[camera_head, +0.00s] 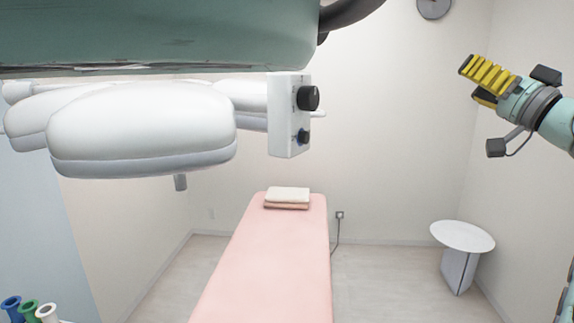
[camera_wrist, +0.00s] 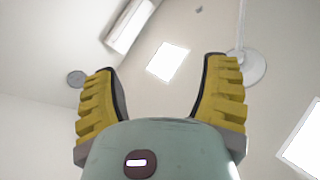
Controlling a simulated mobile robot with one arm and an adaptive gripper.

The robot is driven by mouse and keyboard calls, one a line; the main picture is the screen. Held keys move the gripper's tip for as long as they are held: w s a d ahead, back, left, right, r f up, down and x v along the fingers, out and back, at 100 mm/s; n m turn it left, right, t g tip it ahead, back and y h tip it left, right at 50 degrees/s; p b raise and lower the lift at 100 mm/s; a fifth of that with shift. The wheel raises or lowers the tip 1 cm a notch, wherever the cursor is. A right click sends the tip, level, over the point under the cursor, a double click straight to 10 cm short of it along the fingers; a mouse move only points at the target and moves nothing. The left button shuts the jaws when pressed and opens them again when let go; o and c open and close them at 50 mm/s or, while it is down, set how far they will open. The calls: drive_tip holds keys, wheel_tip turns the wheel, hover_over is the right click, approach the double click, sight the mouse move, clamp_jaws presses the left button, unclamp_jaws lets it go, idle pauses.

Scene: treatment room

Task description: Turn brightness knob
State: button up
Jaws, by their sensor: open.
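A white control box (camera_head: 288,140) hangs at the right end of the white padded lamp heads. On it are a larger black knob (camera_head: 308,98) above and a smaller dark knob (camera_head: 303,136) below. I cannot read which one is for brightness. My gripper (camera_head: 468,80) has yellow ribbed fingers and is at the upper right, well apart from the box and pointing up to the left. In the wrist view my gripper (camera_wrist: 165,85) is open and empty, with wall and ceiling beyond the fingers. The knobs are not clearly visible in the wrist view.
White lamp heads (camera_head: 140,128) fill the upper left. A pink treatment bed (camera_head: 265,265) with folded towels (camera_head: 288,196) stands below. A small round white table (camera_head: 462,236) is at the right. The space between the control box and my gripper looks clear.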

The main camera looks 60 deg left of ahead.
drive_tip(key=s+a+f+n+g+h+b, duration=0.1)
drive_tip(key=s+f+n+g+h+b, duration=0.15)
drive_tip(key=s+n+g, duration=0.65)
drive_tip(key=n+g+h, duration=0.2)
drive_tip(key=h, duration=0.2)
approach(315, 98)
drive_tip(key=shift+y, duration=0.25)
drive_tip(key=p+x, duration=0.8)
drive_tip(key=shift+s+a, duration=0.2)
drive_tip(key=shift+s+a+f+p, duration=0.2)
drive_tip(key=shift+a+p, duration=0.2)
drive_tip(key=shift+o, duration=0.2)
drive_tip(key=c, duration=1.3)
drive_tip(key=shift+m, duration=0.3)
